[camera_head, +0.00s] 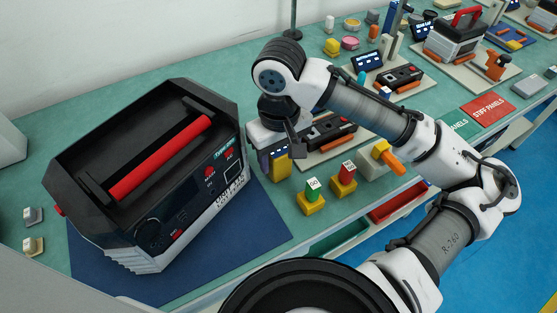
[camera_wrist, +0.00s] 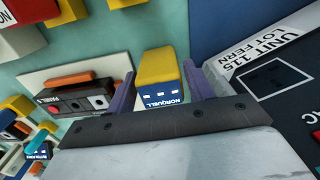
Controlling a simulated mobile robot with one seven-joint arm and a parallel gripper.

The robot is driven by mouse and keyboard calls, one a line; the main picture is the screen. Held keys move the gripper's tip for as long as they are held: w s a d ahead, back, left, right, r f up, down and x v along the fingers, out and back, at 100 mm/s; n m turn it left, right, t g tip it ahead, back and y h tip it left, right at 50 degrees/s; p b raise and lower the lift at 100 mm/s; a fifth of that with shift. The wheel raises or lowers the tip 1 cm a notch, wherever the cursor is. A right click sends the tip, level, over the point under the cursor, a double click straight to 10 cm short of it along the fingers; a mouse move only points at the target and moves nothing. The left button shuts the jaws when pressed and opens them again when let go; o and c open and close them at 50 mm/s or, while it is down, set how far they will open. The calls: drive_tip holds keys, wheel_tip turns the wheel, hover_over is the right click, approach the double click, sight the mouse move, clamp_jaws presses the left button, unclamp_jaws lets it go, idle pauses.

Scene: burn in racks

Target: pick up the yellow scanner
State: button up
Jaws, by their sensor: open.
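The yellow scanner, as I take it, is a yellow block with a dark blue face lettered NORQUELL (camera_wrist: 162,92). In the head view its yellow part (camera_head: 281,168) shows below my gripper, right of the large black unit; the rest is partly hidden. My gripper (camera_wrist: 159,70) is open, its purple fingers on either side of the block. The right finger looks very near it; I cannot tell whether it touches. In the head view my gripper (camera_head: 276,155) points down over the block, its fingertips hard to make out.
The black unit with a red handle (camera_head: 160,160) stands on a blue mat close to the left. Yellow-based blocks with a green top (camera_head: 312,190) and a red top (camera_head: 345,175) stand to the right. A panel tray (camera_head: 330,135) lies behind.

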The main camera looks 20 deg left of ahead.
sight(278, 165)
wheel_tip(278, 165, down, 4)
drive_tip(key=shift+a+r, duration=0.1)
drive_tip(key=shift+r, duration=0.05)
drive_tip(key=c, duration=0.9)
drive_tip(key=shift+o, duration=0.2)
drive_tip(key=shift+r, duration=0.1)
